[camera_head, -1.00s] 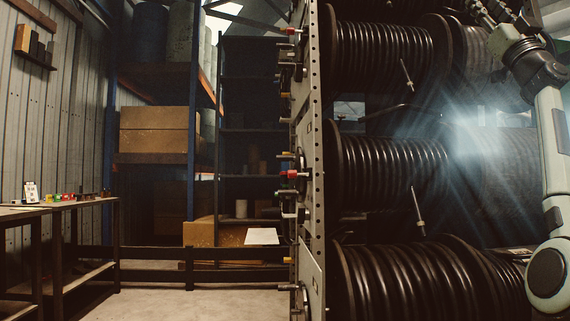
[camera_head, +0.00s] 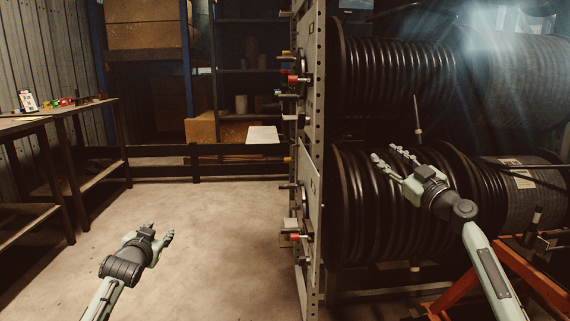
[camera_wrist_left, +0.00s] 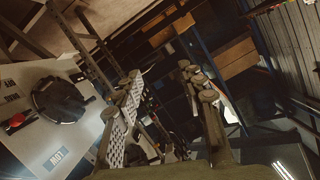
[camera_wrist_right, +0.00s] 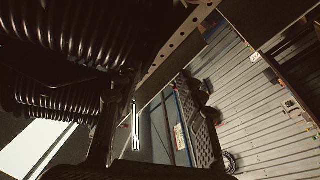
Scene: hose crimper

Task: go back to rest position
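My left gripper (camera_head: 158,234) is low at the left in the head view, over the bare floor. Its fingers are apart and nothing is between them; the left wrist view (camera_wrist_left: 160,72) shows the same gap. My right gripper (camera_head: 384,154) is at the right in the head view, in front of the lower hose reels. Its fingers are spread and it looks empty. In the right wrist view its two fingers (camera_wrist_right: 148,85) also stand apart. Neither gripper holds anything that I can see.
A rack with black hose reels (camera_head: 395,70) fills the right side; its perforated post (camera_head: 319,150) stands near the middle. An orange frame (camera_head: 530,275) is at the lower right. Workbenches (camera_head: 97,107) line the left wall. A pale panel with a black knob (camera_wrist_left: 60,99) shows in the left wrist view.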

